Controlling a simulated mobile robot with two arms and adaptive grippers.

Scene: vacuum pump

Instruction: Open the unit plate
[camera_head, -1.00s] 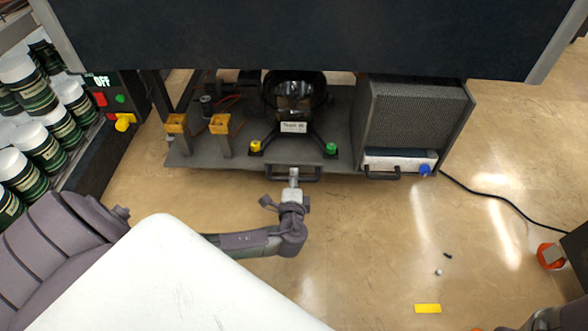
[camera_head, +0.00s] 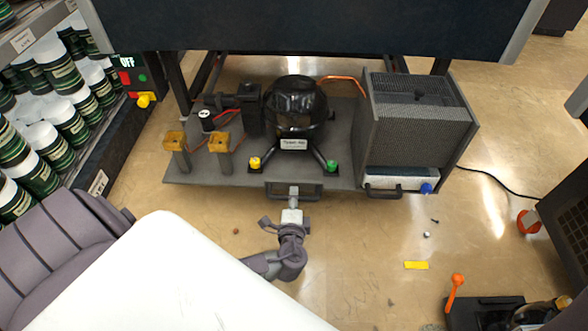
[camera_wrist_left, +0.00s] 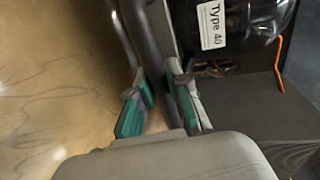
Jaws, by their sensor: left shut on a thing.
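The unit plate (camera_head: 225,175) is a grey sheet below the dark cabinet panel. It carries a black round pump (camera_head: 296,105) with a white label, which reads "Type 40" in the left wrist view. A dark bar handle (camera_head: 308,196) is on the plate's front edge. My left gripper (camera_head: 293,192) is shut on this handle at its middle. In the left wrist view its green-padded fingers (camera_wrist_left: 160,106) lie on both sides of the dark handle bar (camera_wrist_left: 152,62). The plate stands out from under the cabinet panel. My right gripper is not in view.
A grey mesh box (camera_head: 415,125) stands at the plate's right. Two yellow-topped posts (camera_head: 219,143) stand at its left. A yellow strip (camera_head: 416,265) lies on the floor.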

